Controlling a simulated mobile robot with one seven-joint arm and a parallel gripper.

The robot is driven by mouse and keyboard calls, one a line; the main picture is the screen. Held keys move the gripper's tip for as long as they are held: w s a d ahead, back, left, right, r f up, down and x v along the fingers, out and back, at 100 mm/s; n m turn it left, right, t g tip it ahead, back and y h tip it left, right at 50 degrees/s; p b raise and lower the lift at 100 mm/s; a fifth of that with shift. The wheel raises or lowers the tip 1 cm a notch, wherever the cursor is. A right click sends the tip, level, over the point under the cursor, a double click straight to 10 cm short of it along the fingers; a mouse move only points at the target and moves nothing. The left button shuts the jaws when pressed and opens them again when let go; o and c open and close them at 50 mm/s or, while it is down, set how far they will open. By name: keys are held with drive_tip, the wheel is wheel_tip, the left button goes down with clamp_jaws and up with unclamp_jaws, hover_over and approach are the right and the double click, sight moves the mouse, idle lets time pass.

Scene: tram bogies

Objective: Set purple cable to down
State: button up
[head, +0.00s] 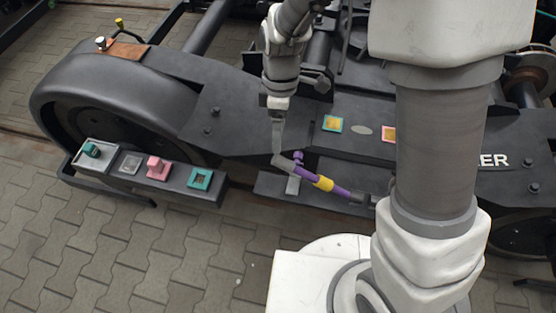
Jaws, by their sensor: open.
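The purple cable (340,191) lies low on the front of the dark bogie frame in the head view. It has a yellow band (323,183) and grey ends, and slants down to the right. A small purple piece stands up beside its left part. My gripper (279,150) points down at the cable's grey left end (283,161). The fingers are seen nearly edge-on, so the gap between them is hard to see. They are open. I cannot tell whether they touch the cable. My arm column hides what lies beyond the cable's right end.
A shelf at left carries a teal piece (91,150), a grey square (130,162), a pink block (158,168) and a teal square frame (201,179). Two framed yellow-orange squares (333,123) (389,134) sit on the bogie.

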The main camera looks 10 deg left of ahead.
sight(278, 156)
drive_tip(key=f+b, duration=0.1)
drive_tip(key=f, duration=0.2)
drive_tip(key=s+f+b, duration=0.1)
drive_tip(key=f, duration=0.2)
drive_tip(key=f+b, duration=0.1)
drive_tip(key=f, duration=0.2)
drive_tip(key=shift+s+f, duration=0.35)
clamp_jaws()
idle(0.9)
